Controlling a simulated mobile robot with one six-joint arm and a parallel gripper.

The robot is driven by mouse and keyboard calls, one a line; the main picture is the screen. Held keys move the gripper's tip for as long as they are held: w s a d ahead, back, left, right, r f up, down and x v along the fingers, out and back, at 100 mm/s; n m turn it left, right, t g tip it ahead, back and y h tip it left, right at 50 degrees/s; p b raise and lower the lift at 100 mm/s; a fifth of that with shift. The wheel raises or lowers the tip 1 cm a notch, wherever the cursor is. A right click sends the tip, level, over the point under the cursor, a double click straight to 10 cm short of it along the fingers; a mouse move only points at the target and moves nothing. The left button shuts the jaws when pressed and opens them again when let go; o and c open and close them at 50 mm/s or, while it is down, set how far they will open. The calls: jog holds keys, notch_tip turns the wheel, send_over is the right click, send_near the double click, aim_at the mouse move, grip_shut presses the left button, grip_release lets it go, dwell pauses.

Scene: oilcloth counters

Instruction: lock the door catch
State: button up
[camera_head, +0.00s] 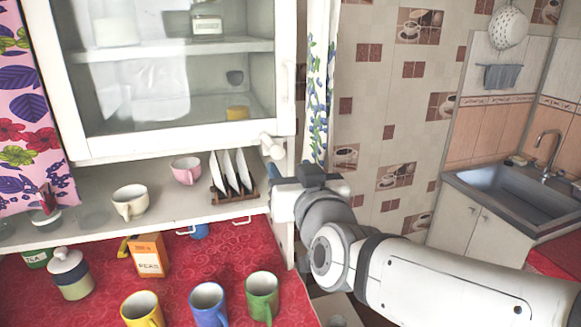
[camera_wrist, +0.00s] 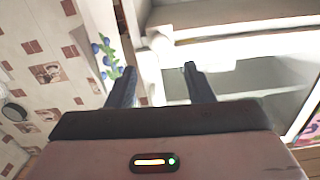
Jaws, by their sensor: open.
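The glass-fronted white cabinet door (camera_head: 180,148) looks closed. A white catch (camera_head: 270,141) sticks out at its lower right corner, on the frame, and tilts slightly. My gripper (camera_head: 275,166) is just below and in front of the catch, at the cabinet's right edge; its fingers are partly hidden by my wrist in the head view. In the wrist view, my gripper (camera_wrist: 160,78) is open, its two dark fingers apart with nothing held between them. The white cabinet frame (camera_wrist: 152,80) shows beyond the fingers.
A plate rack (camera_head: 235,196), a pink cup (camera_head: 186,170) and a cream cup (camera_head: 130,202) stand on the shelf below the door. Several mugs stand on the red counter (camera_head: 195,262). A curtain (camera_head: 318,95) hangs right of the cabinet. A sink (camera_head: 515,192) is at far right.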

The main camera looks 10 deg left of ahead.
aim_at(278, 156)
jog(key=shift+s+d, duration=0.15)
jog(key=shift+s, duration=0.1)
jog(key=f+t+b, duration=0.1)
jog(key=b, duration=0.6)
jog(key=f+t+y+b, duration=0.1)
jog(key=f+b, duration=0.1)
jog(key=b, duration=0.6)
jog(key=w+a+f+t+y+b, duration=0.1)
jog(key=b, duration=0.7)
jog(key=shift+w+f+n+t, duration=0.1)
jog(key=shift+f+n+t, duration=0.2)
jog(key=shift+t, duration=0.1)
jog(key=x, duration=0.7)
jog(key=shift+w+a+r+p, duration=0.1)
jog(key=shift+w+r+p, duration=0.2)
jog(key=shift+r, duration=0.1)
